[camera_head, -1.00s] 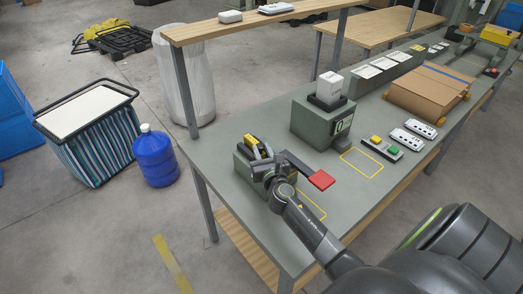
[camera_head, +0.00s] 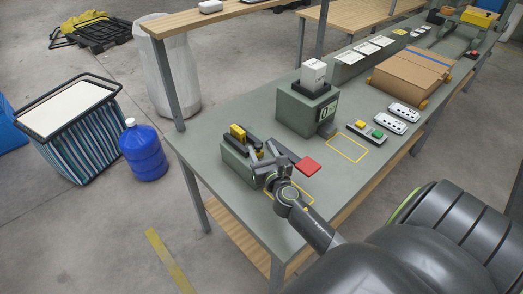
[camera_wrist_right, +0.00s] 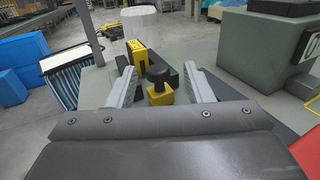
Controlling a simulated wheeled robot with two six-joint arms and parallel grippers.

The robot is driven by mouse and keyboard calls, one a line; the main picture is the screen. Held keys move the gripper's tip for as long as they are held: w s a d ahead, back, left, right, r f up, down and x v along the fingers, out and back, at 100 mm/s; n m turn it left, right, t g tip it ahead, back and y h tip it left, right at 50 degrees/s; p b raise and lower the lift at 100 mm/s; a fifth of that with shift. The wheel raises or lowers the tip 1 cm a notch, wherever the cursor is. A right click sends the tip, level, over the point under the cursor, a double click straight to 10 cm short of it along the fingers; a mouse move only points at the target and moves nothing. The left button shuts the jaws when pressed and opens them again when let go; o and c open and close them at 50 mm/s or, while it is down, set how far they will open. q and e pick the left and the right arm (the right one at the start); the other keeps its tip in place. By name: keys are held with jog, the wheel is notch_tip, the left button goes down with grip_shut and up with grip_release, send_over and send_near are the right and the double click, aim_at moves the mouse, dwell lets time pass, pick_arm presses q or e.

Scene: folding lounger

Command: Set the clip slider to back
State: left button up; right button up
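A grey-green fixture (camera_head: 235,158) with yellow parts stands at the near left end of the workbench. In the right wrist view, a yellow block with a round black knob (camera_wrist_right: 158,79), which looks like the clip slider, sits between my right gripper's fingers. A taller yellow block (camera_wrist_right: 137,55) stands behind it to the left. My right gripper (camera_head: 265,160) is open at the fixture. In the wrist view its two fingers (camera_wrist_right: 160,88) are spread, with visible gaps on both sides of the knob. The slider's track is partly hidden. My left gripper is not in view.
A grey-green box (camera_head: 307,113) with a white block on top stands farther back. A button panel (camera_head: 367,131), white power strips and a cardboard box (camera_head: 408,78) are to the right. A shelf overhangs the bench's back edge.

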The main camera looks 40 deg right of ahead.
jog(key=b+v, duration=0.3)
jog(key=v, duration=1.4)
jog(key=shift+s, duration=0.15)
